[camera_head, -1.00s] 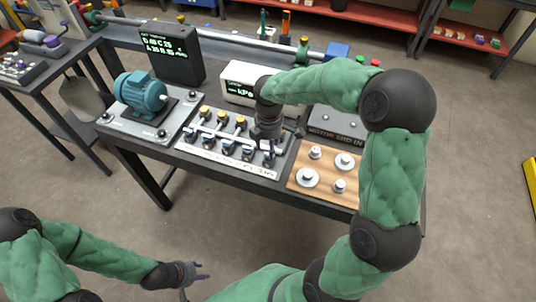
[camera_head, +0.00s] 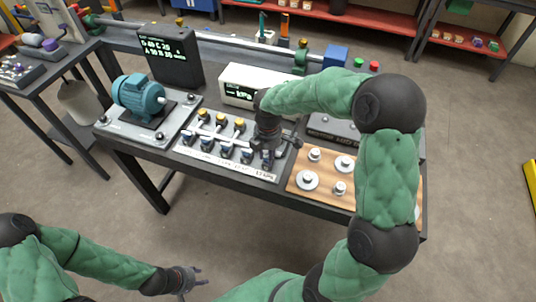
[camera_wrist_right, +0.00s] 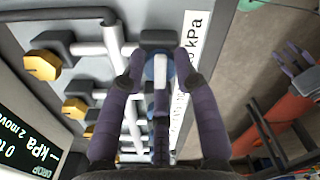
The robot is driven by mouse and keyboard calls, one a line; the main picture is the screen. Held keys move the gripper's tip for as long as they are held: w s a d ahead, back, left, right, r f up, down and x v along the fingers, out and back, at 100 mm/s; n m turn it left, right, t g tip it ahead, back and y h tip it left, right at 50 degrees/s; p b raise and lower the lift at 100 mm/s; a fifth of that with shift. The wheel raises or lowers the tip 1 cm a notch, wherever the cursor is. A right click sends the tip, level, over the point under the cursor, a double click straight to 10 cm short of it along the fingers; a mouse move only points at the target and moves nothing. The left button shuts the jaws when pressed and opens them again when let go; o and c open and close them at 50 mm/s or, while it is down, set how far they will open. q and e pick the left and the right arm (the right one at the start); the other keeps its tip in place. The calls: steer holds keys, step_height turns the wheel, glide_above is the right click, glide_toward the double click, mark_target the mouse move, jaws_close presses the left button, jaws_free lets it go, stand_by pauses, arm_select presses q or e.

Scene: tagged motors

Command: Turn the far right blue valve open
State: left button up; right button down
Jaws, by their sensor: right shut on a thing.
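A row of blue valves runs along the front of a white manifold panel (camera_head: 225,166), with yellow-capped valves (camera_head: 221,118) behind them. My right gripper (camera_head: 268,155) reaches down over the right end of the blue row and largely hides the valve there. In the right wrist view, the purple fingers of that gripper (camera_wrist_right: 158,82) are closed around the blue valve (camera_wrist_right: 158,68), which has a pale bar across its middle. My left gripper (camera_head: 192,280) is open and empty, low in the head view, away from the bench.
A blue motor (camera_head: 139,95) stands left of the panel. A white kPa display (camera_head: 239,90) is behind it, and a dark display (camera_head: 172,55) stands further left. A wooden board (camera_head: 323,192) with several metal pegs lies right of the panel.

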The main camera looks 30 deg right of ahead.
steer(key=shift+m, duration=0.3)
steer(key=m+p, duration=0.1)
steer(key=m, duration=0.1)
steer(key=shift+r+m, duration=0.1)
steer(key=shift+m, duration=0.2)
steer(key=m+p, duration=0.1)
steer(key=m, duration=0.3)
steer(key=shift+m+p, duration=0.3)
steer(key=m, duration=1)
steer(key=c, duration=0.9)
jaws_free()
steer(key=shift+w, duration=0.1)
steer(key=shift+c, duration=0.2)
